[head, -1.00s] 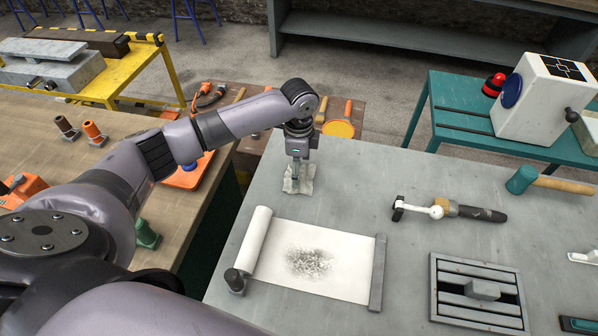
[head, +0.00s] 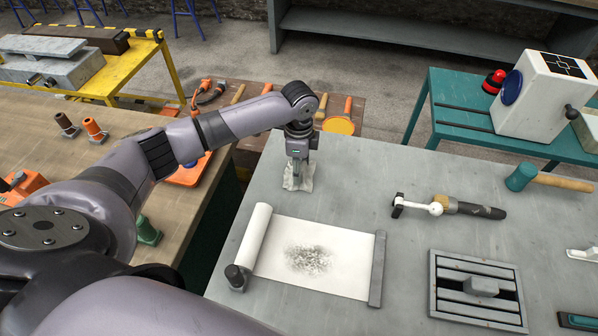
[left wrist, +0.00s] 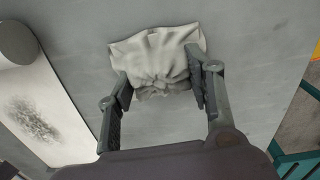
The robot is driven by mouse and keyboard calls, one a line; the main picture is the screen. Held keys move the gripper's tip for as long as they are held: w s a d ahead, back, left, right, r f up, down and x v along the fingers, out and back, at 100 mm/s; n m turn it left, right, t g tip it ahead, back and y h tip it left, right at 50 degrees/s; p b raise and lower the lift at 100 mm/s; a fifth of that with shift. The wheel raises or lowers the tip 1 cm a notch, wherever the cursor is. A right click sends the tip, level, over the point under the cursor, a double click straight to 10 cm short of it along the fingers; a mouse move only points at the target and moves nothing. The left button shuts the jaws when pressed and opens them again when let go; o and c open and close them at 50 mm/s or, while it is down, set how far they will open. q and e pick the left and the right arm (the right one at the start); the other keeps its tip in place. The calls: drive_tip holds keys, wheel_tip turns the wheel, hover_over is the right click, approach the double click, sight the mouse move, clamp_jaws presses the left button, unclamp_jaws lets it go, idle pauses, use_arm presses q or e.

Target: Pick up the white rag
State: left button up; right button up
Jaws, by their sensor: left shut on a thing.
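The white rag (head: 298,180) lies crumpled on the grey table (head: 345,197), toward its far left part. In the left wrist view the rag (left wrist: 155,50) is bunched between the two fingers. My left gripper (head: 298,172) points down over the rag and is shut on it, hiding part of it in the head view. In the left wrist view the left gripper (left wrist: 163,85) has a finger on each side of the gathered cloth. The rag's outer part spreads beyond the fingers. My right gripper is not in view.
An unrolled white sheet (head: 325,240) with a dark smudge lies in front of the rag. A ratchet-like tool (head: 455,208), a slatted grate (head: 470,310) and a teal mallet (head: 545,180) lie to the right. The table between rag and tool is clear.

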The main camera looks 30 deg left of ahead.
use_arm(q)
drive_tip(key=shift+c, duration=1)
drive_tip(key=shift+r, duration=0.1)
drive_tip(key=shift+r, duration=0.6)
wheel_tip(320, 180, up, 19)
drive_tip(key=b, duration=0.2)
drive_tip(key=shift+f+b, duration=0.2)
drive_tip(key=shift+b, duration=0.15)
